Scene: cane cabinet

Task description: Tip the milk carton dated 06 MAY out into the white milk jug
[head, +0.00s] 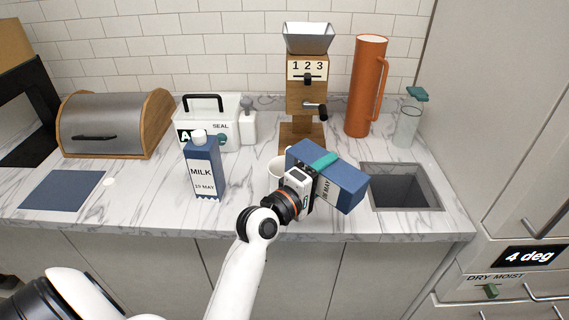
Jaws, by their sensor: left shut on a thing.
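A blue milk carton (344,187) is held in my left gripper (325,166), which is shut around its middle. The carton lies tilted, nearly on its side, with one end at upper left and the date-label end at lower right. The label is sideways and partly covered, and seems to read 06 MAY. A white jug (276,169) stands on the counter behind the gripper, by the carton's upper left end. Most of the jug is hidden, and I cannot see any milk flowing. My right gripper is not in view.
A sink opening (403,187) lies right of the held carton. Behind stand a wooden grinder (307,98), an orange pitcher (366,88), a glass bottle (408,122) and a white SEAL box (213,115). A bread bin (113,124) and blue mat (62,190) are left.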

